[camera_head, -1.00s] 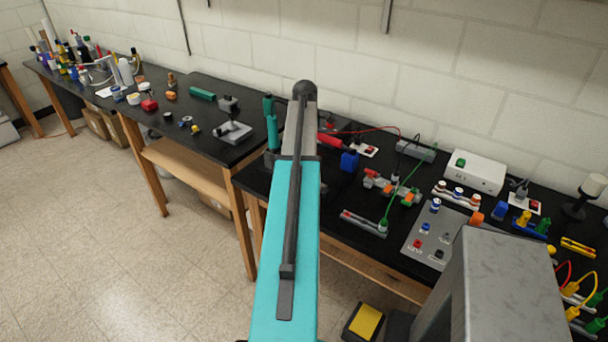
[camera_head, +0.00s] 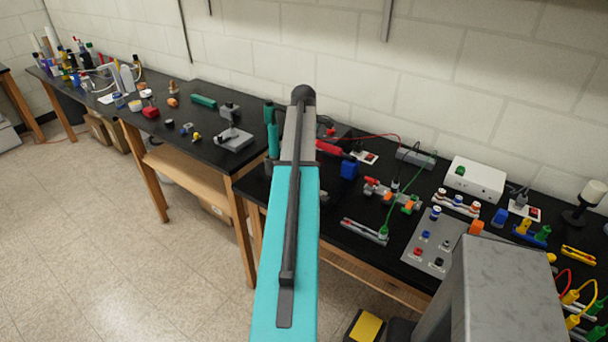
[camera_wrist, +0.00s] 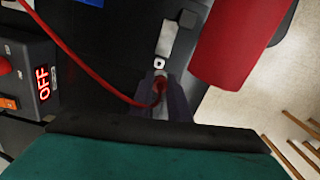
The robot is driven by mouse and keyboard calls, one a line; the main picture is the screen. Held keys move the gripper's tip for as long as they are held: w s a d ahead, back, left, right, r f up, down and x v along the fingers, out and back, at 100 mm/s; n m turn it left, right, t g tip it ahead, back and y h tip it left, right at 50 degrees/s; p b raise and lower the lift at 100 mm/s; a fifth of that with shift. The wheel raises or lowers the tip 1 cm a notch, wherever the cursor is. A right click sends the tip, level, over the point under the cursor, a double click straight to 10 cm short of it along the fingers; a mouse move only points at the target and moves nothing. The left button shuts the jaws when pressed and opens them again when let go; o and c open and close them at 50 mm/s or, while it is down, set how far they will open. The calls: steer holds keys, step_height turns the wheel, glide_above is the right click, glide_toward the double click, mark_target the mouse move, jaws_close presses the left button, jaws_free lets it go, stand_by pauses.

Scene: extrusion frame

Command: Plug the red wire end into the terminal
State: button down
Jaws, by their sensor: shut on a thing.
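In the wrist view, my gripper (camera_wrist: 160,97) has its dark fingers closed around the red wire end. The red wire (camera_wrist: 85,72) runs from there in a curve to the upper left. Just beyond the fingertips is a pale grey piece with a small dark hole in a white ring (camera_wrist: 159,64), perhaps the terminal; I cannot tell whether the wire end touches it. In the head view, the red wire (camera_head: 372,136) arches over the bench behind my arm. My gripper is hidden there by my teal arm.
A box with a red "OFF" display (camera_wrist: 43,82) and orange switch is at left in the wrist view. A large red cylinder (camera_wrist: 238,40) stands close at upper right. The head view shows a crowded black bench, with a white box (camera_head: 474,178) and a grey panel (camera_head: 425,262).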

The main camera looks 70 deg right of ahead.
steer(key=w+a+f+n+b, duration=0.2)
steer(key=w+a+n+b, duration=0.15)
steer(key=w+a, duration=2.65)
steer(key=w+a+n+b, duration=0.1)
steer(key=w+a, duration=0.2)
steer(key=a, duration=0.9)
steer(key=w+a+f+n+b, duration=0.1)
steer(key=w+a, duration=0.3)
steer(key=a, duration=0.9)
steer(key=w+a+f+n+b, duration=0.1)
steer(key=w+a, duration=0.3)
steer(key=a, duration=0.8)
steer(key=shift+a+f, duration=0.25)
steer(key=shift+a, duration=0.05)
steer(key=shift+s+n, duration=0.15)
steer(key=shift+n, duration=0.1)
